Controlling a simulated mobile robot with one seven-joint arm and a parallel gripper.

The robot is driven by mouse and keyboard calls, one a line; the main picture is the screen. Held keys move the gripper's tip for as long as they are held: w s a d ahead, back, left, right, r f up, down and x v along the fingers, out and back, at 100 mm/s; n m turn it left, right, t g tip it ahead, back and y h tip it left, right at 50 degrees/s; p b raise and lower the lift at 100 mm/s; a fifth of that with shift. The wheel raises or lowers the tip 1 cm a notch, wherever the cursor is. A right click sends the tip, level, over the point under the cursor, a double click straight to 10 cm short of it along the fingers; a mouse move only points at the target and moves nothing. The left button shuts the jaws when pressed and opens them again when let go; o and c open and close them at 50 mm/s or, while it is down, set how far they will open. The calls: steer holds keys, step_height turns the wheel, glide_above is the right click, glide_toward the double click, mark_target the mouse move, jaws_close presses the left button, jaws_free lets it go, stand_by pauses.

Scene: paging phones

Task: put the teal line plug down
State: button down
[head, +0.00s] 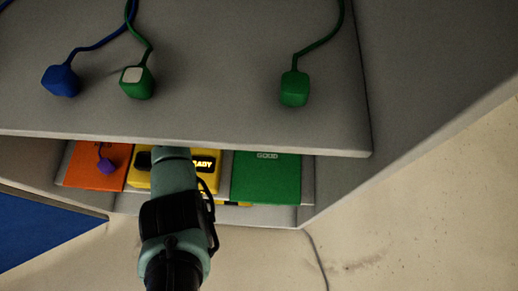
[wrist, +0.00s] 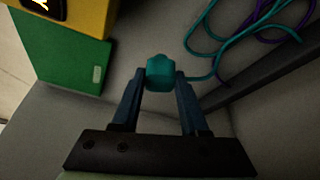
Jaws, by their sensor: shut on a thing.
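The teal line plug (wrist: 160,72) is a small faceted block with a teal cord running off its right side. My gripper (wrist: 161,80) is shut on it, with one dark blue finger at each side of the plug. A grey surface lies behind the plug in the wrist view; I cannot tell whether the plug touches it. In the head view my arm reaches in under the grey upper board, and the gripper and the teal plug are hidden there.
Blue (head: 61,80), white-faced green (head: 136,82) and green (head: 294,88) plugs are on the upper board (head: 215,115). Below are an orange panel (head: 85,177), a purple plug (head: 105,164), a yellow box (head: 207,185) and a green panel (head: 265,180). A purple cord (wrist: 275,38) loops among teal cord.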

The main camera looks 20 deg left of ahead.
steer(key=shift+w+a, duration=0.1)
steer(key=shift+s+d+r, duration=0.1)
steer(key=shift+s+d, duration=0.1)
steer(key=s+d+p, duration=0.2)
steer(key=s+d, duration=0.4)
steer(key=s+d+p, duration=0.1)
steer(key=s+d, duration=0.4)
steer(key=s, duration=0.1)
steer(key=shift+s+d+p, duration=0.35)
steer(key=shift+d, duration=0.05)
steer(key=shift+f+b, duration=0.65)
steer(key=shift+f, duration=1.1)
steer(key=shift+f, duration=0.15)
steer(key=shift+c, duration=2.1)
jaws_free()
